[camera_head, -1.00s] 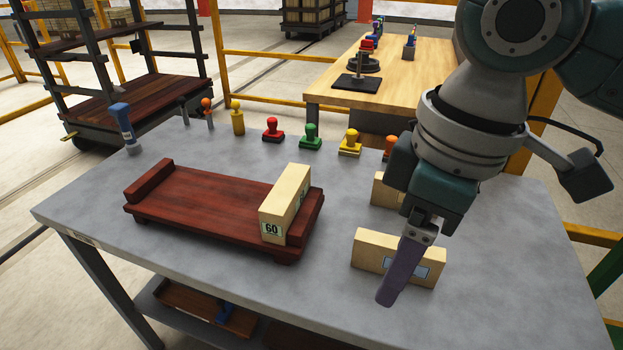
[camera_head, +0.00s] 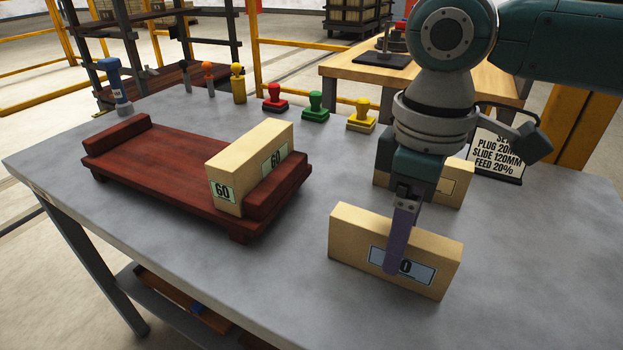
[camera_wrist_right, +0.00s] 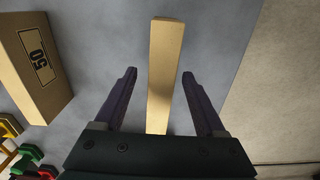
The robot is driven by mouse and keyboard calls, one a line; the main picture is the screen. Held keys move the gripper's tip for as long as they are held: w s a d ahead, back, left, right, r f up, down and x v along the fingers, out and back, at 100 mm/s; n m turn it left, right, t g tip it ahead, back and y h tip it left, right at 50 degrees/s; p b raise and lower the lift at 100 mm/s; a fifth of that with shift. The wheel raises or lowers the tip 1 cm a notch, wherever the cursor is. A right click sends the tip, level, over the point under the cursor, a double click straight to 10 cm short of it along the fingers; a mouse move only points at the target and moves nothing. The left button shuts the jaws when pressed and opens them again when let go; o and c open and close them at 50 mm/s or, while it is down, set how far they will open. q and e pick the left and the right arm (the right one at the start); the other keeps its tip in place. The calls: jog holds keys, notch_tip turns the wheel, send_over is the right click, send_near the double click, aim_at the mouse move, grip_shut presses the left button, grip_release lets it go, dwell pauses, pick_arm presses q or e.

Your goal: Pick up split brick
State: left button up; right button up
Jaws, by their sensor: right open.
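A narrow tan brick (camera_head: 345,241), the one that looks like the split brick, stands on edge near the front of the grey table, with a pale label on its face. My right gripper (camera_head: 399,236) is above it, pointing down and open. One purple finger hangs in front of the label; the other is hidden in the head view. In the right wrist view, the brick's long top (camera_wrist_right: 165,50) runs between the two spread fingers, with gaps on both sides. My left gripper is out of view.
A thicker tan brick (camera_head: 452,186) stands behind, marked 50 in the wrist view (camera_wrist_right: 38,62). A brick marked 60 (camera_head: 232,172) sits on the right end of a red wooden tray (camera_head: 160,165). Red, green and yellow stamps (camera_head: 315,108) line the back. A sign (camera_head: 497,153) stands behind my gripper.

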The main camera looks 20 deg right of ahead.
notch_tip(320, 180, down, 3)
jog(key=shift+s+f+b, duration=0.1)
jog(key=shift+b, duration=0.2)
grip_shut()
dwell(0.4)
